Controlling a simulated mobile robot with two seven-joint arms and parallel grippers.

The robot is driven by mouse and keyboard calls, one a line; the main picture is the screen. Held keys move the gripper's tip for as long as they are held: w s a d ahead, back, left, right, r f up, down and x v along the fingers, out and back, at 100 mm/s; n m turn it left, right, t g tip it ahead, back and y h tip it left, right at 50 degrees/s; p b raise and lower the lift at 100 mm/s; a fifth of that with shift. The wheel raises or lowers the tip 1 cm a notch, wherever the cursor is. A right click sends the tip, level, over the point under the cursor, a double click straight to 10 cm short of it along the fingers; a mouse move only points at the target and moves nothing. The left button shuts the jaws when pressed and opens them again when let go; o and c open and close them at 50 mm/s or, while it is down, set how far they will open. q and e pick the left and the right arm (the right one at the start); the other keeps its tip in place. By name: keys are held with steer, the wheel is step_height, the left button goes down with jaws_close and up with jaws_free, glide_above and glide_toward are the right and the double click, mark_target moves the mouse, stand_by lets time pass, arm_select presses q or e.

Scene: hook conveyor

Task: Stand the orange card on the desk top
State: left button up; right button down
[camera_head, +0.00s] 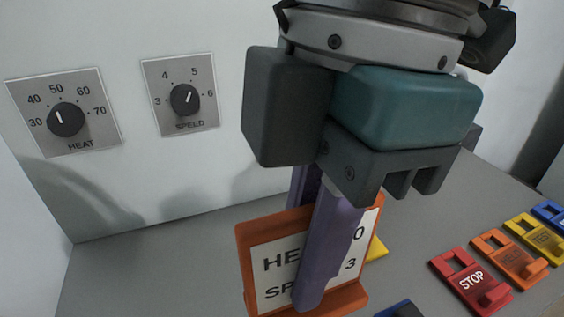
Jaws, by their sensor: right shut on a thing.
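The orange card (246,252) is an orange-framed stand with a white face and black print, partly reading "HE", "SP", "0" and "3". My right gripper (316,255) comes down from above and is shut on the card. One purple finger crosses the card's face and hides part of the print; the other goes behind it. The card is upright with a slight lean, and its lower edge runs near the bottom of the picture. I cannot tell whether it touches the grey desk top (150,270). My left gripper is not in view.
A white wall behind carries a HEAT dial (66,120) and a SPEED dial (185,100). At right lie a red STOP switch (470,281), an orange one (508,258) and a yellow one (534,237). A yellow piece (376,250) shows behind the card. The desk left of the card is clear.

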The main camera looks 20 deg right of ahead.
steer(key=shift+d+f+b, duration=0.15)
steer(key=shift+f+b, duration=1.95)
steer(key=shift+f, duration=7.75)
steer(key=shift+f, duration=0.2)
steer(key=c, duration=0.9)
jaws_free()
